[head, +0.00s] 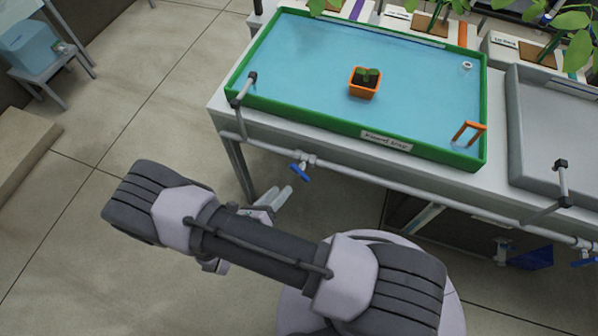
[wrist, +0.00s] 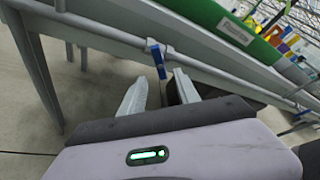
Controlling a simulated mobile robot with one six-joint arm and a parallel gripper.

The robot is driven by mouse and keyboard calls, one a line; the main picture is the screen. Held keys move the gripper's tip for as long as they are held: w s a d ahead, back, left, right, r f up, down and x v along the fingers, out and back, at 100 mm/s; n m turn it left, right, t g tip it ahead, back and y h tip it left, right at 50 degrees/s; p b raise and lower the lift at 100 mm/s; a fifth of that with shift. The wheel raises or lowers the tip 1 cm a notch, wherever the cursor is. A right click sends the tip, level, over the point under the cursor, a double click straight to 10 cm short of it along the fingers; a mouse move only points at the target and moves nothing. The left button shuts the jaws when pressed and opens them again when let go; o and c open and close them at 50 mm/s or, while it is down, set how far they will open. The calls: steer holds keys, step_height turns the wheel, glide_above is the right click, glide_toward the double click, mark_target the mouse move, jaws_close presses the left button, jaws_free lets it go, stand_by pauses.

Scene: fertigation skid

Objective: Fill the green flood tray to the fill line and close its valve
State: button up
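The green flood tray (head: 358,131) stands on a bench, with light blue water spread across its floor. Its front label (head: 385,142) also shows in the wrist view (wrist: 236,31). An orange pot with a seedling (head: 363,86) stands in the water. An orange bracket (head: 468,133) is at the right end; I cannot make out a fill line. The tray's valve, with a blue handle (head: 300,172), is on the pipe below the front edge; the handle slants across the pipe. My gripper (wrist: 161,76) is open and empty, its fingers apart from the handle (wrist: 156,58), which shows beyond the gap.
A grey tray (head: 550,125) with its own spout stands to the right. Plant leaves overhang the back. A small table with a blue container (head: 28,45) is at upper left.

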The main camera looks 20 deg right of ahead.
mark_target(297, 173)
steer(key=b+x, duration=0.2)
steer(key=x, duration=0.9)
steer(key=shift+w+d, duration=0.1)
steer(key=shift+w, duration=0.05)
jaws_close()
